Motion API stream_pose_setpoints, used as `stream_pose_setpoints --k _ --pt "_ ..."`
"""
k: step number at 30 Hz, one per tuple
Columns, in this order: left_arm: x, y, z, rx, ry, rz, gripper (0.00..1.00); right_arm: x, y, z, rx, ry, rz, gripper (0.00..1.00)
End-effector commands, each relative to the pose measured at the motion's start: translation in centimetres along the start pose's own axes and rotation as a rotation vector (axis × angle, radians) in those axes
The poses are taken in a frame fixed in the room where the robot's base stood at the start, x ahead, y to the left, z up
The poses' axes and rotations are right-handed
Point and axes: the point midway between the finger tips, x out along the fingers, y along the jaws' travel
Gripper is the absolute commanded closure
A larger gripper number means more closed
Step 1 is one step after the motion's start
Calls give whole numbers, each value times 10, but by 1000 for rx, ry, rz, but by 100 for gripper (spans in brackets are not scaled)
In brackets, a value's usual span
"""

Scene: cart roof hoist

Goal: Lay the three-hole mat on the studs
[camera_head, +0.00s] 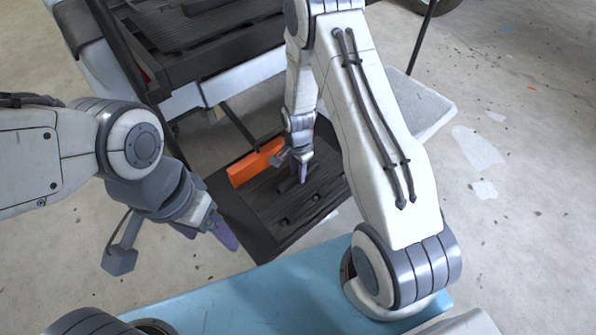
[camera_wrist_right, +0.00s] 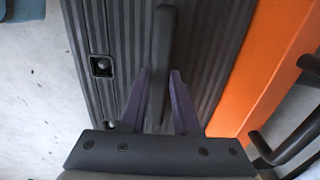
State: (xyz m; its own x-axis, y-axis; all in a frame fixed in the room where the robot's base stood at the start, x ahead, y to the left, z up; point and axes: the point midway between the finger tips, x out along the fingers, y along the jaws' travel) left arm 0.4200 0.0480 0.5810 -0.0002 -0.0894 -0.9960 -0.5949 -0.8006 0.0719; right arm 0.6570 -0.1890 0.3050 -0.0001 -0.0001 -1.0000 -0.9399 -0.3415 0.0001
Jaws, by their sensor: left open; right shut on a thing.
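The dark ribbed mat (camera_head: 262,205) lies on a dark tray-like deck below the cart, and it fills the middle of the right wrist view (camera_wrist_right: 215,50). A square hole (camera_wrist_right: 102,66) in it shows a small round stud inside. A second round stud (camera_wrist_right: 108,125) shows nearer the gripper, partly hidden. My right gripper (camera_head: 299,172) points down over the mat, its purple fingers shut on a dark bar-shaped handle (camera_wrist_right: 161,40). I cannot tell whether the mat is fully flat. My left gripper (camera_head: 208,238) is open and empty, left of the deck.
An orange bar (camera_head: 255,161) runs along the deck's far side. The cart (camera_head: 190,60) with a slatted dark top stands behind. A light blue surface (camera_head: 250,295) lies in front. Concrete floor is open at right.

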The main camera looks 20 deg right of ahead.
Motion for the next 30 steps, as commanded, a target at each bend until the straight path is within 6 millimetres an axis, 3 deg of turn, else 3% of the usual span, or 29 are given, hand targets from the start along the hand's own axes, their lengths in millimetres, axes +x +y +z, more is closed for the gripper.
stream_pose_setpoints --k 30 --pt "1 0 0 0 0 0 20 10 0 0 0 0 0 100"
